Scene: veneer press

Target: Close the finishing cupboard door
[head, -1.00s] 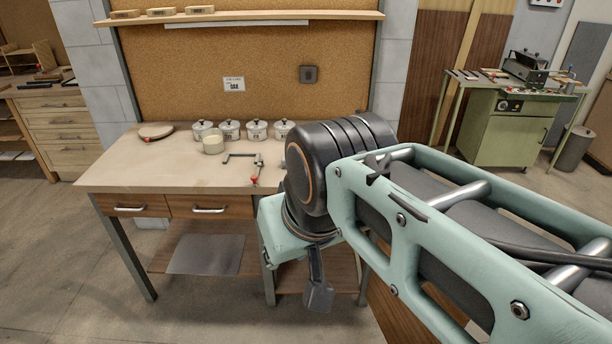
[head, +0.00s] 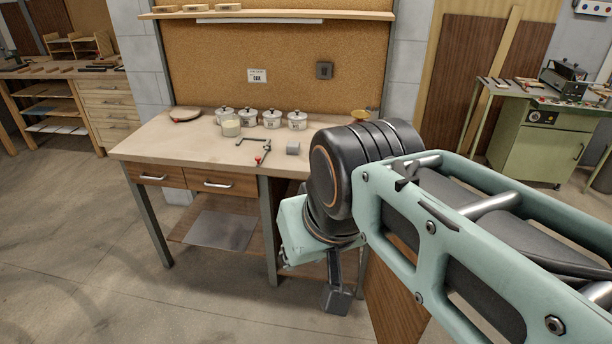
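A brown wooden panel (head: 392,298), which looks like the cupboard door, stands open and upright below the right end of the workbench. My arm hides its upper part. The cupboard opening behind my arm is mostly hidden. My gripper (head: 337,296) hangs down in front of the bench's right half, to the left of the panel. Only a dark grey finger part shows; whether it touches the panel cannot be told. Nothing is seen held in it, and its opening is not clear.
Two drawers (head: 225,184) are shut. A green cabinet (head: 543,150) stands at right. The floor at front left is clear.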

